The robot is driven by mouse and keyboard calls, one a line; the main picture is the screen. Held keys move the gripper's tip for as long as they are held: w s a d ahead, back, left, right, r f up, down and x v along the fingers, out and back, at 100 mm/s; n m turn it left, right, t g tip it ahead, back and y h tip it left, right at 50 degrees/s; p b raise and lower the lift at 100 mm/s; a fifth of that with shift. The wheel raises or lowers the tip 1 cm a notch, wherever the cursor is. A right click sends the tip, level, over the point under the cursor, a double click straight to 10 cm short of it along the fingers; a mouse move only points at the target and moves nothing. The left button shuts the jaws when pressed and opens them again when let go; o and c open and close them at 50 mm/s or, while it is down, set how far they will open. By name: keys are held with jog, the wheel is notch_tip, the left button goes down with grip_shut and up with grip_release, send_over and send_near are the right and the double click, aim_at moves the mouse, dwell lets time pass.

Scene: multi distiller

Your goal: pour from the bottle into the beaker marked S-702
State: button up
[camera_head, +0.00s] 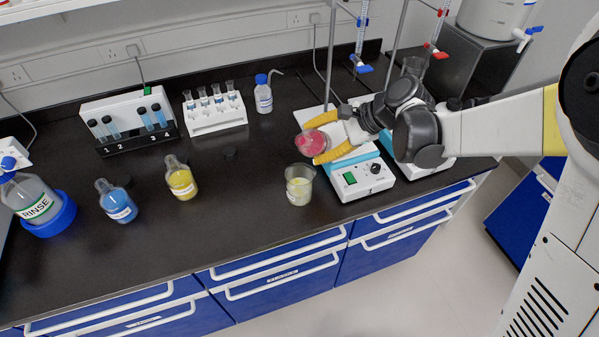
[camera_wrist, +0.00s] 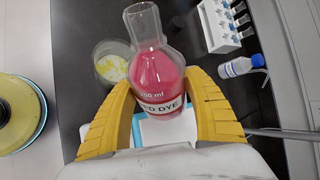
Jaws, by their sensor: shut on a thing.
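My gripper (camera_head: 320,147) is shut on a glass bottle of red liquid (camera_head: 309,142), with one yellow finger on each side. In the wrist view the bottle (camera_wrist: 158,72) carries a label partly reading "DYE", its neck pointing away from my wrist. It is held above the bench; its exact tilt is hard to tell. A clear beaker (camera_head: 299,186) with pale yellow contents stands on the bench, below the bottle in the head view. It also shows left of the bottle's neck in the wrist view (camera_wrist: 111,68). Its marking is not readable. No stream of liquid shows.
A stirrer hotplate (camera_head: 361,178) stands under my gripper, with burette stands behind. Yellow (camera_head: 182,181) and blue (camera_head: 117,203) bottles stand to the left, near the rinse bottle (camera_head: 36,200). A vial rack (camera_head: 215,117) and a small blue-capped bottle (camera_head: 263,96) stand behind.

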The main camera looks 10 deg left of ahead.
jog(key=shift+w+d+f+n+t+b, duration=0.1)
jog(key=shift+w+f+n+t+b, duration=0.25)
jog(key=shift+f+t, duration=0.4)
dwell(1.7)
jog(key=shift+w+d+r+n+t+h+p, duration=0.1)
jog(key=shift+w+r+n+t+h+p, duration=0.2)
jog(key=shift+r+t+h+p, duration=0.25)
dwell(1.9)
jog(key=shift+w+d+f+n+t, duration=0.15)
jog(key=shift+n+t, duration=0.3)
jog(key=shift+t, duration=0.35)
dwell(2.3)
